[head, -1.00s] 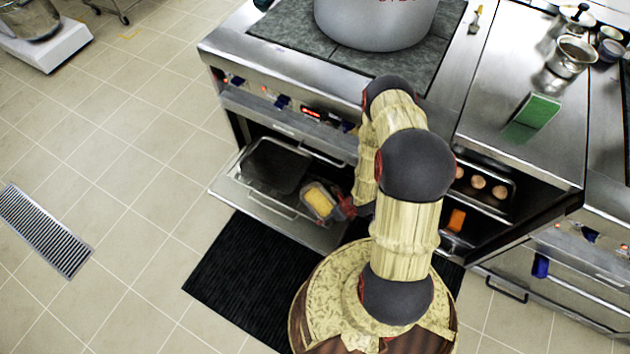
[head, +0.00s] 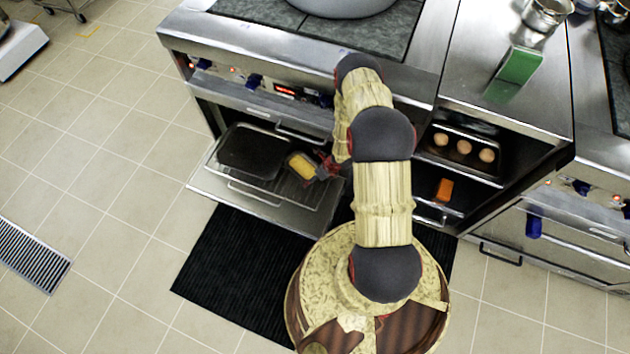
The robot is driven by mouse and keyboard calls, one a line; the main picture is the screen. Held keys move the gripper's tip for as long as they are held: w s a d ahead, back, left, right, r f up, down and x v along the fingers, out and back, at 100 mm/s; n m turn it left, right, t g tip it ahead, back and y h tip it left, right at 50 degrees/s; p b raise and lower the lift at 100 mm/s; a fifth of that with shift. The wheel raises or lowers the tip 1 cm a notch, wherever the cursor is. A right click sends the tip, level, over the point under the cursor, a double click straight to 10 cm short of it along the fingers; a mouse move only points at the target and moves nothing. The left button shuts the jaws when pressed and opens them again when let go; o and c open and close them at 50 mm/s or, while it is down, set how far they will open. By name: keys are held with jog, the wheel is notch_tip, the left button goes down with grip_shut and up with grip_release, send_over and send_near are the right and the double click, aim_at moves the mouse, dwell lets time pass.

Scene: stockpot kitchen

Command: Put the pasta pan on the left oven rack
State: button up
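The pasta pan (head: 301,168), a small pan with yellow contents, is at the left oven, over the right part of the pulled-out rack (head: 290,187). I cannot tell whether it rests on the rack or hangs just above it. My gripper (head: 322,170) is at the pan's right side, with its red finger parts against that edge. The fingers are small and partly hidden by my arm, but they appear closed on the pan's edge. The oven door (head: 240,199) is folded down below the rack.
A dark flat tray (head: 249,151) covers the rack's left part. To the right, an open compartment holds a tray with several round brown items (head: 464,147) and an orange block (head: 444,189) below. A large pot (head: 335,6) stands on the stove. A black mat (head: 235,270) lies on the floor.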

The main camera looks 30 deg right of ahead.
jog(key=shift+f+b, duration=0.35)
jog(key=shift+f, duration=0.95)
jog(key=o, duration=1.6)
jog(key=shift+s+f, duration=0.1)
jog(key=shift+f, duration=0.05)
jog(key=shift+o, duration=0.2)
jog(key=a+p+v, duration=0.1)
jog(key=p+v, duration=0.2)
jog(key=v, duration=0.3)
jog(key=s+d+p, duration=0.2)
jog(key=s+d, duration=0.4)
jog(key=s, duration=0.4)
jog(key=shift+s+f, duration=0.2)
jog(key=shift+f, duration=0.15)
